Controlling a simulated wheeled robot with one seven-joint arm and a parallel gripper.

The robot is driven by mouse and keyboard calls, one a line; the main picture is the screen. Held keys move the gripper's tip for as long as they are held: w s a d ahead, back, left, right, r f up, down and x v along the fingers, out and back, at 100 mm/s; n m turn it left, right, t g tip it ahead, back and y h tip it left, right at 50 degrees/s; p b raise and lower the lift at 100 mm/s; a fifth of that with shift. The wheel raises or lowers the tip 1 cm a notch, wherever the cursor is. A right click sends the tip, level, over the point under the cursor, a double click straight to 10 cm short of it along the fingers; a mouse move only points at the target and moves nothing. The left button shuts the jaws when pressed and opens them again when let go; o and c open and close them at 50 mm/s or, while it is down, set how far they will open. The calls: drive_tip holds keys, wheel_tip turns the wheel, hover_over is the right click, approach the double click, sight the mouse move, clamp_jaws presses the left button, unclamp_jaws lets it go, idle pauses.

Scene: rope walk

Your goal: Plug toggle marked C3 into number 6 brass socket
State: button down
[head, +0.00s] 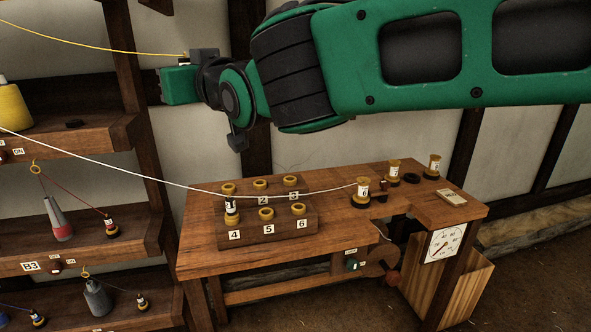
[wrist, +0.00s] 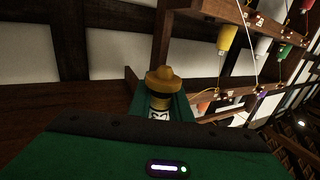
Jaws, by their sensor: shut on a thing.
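My gripper (wrist: 158,105) is shut on a toggle (wrist: 160,82) with a brass-coloured cap, a dark band and a white label. The label is too small to read. In the head view my gripper (head: 180,84) is raised at the upper left, well above and left of the bench, and the toggle is hidden there. A yellow cord comes from the upper left to the gripper. The number 6 brass socket (head: 298,208) is an empty ring at the front right of the wooden socket block (head: 270,228), above its "6" label.
A toggle (head: 231,211) stands in socket 4, and a white cord passes by it to a brass spool-like post (head: 363,190). The other sockets look empty. Shelves (head: 70,155) with cones and toggles stand at left.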

drive_tip(key=d, duration=0.1)
drive_tip(key=m+t+h, duration=0.3)
drive_tip(key=h, duration=0.1)
hover_over(293, 188)
drive_tip(key=s, duration=0.3)
wheel_tip(293, 188, down, 30)
drive_tip(key=shift+d+f, duration=0.1)
drive_tip(key=shift+f, duration=2.3)
drive_tip(key=shift+s, duration=0.1)
drive_tip(key=shift+f, duration=0.3)
drive_tip(key=shift+r, duration=0.8)
drive_tip(key=shift+f, duration=0.8)
drive_tip(key=shift+r, duration=0.25)
